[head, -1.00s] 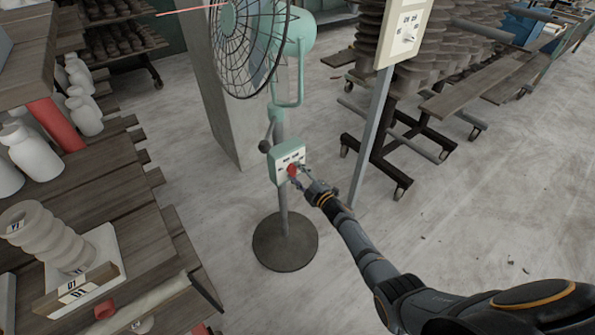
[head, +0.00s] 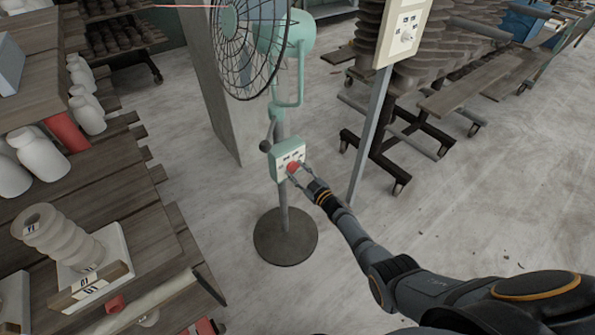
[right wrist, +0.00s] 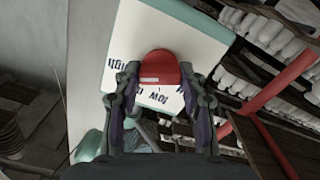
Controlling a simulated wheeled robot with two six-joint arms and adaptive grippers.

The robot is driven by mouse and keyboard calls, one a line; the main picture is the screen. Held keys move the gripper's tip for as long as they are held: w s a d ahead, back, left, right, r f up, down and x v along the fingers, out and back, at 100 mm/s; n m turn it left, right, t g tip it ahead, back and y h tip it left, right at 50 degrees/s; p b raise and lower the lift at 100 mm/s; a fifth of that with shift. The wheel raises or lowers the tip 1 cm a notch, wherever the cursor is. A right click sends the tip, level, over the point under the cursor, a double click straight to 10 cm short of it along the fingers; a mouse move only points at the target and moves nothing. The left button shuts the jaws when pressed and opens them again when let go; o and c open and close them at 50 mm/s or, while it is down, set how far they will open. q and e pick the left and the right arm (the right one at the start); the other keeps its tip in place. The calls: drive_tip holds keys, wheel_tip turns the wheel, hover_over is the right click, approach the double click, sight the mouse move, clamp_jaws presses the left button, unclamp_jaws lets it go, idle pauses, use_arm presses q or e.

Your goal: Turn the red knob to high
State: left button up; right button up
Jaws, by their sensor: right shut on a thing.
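The red knob (head: 293,167) sits on the front of the pale control box (head: 287,150) on the stand of a green fan (head: 290,60). My right gripper (head: 298,172) is at the knob, its arm coming from the lower right. In the right wrist view the red knob (right wrist: 160,66) is between the two fingers of my right gripper (right wrist: 158,82), which are shut on its sides. A white mark shows on the knob. The words "low" and "high" show upside down on the white panel (right wrist: 124,50); other lettering is partly hidden. My left gripper is not in view.
The fan's round base (head: 285,237) stands on the open grey floor. A wooden table (head: 130,215) with white bottles and a stacked clay piece is at the left. A post carries a switch panel (head: 405,32) at the right, before wheeled racks.

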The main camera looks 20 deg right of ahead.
idle(0.5)
drive_tip(key=o, duration=1.1)
drive_tip(key=shift+o, duration=0.2)
drive_tip(key=v, duration=1.2)
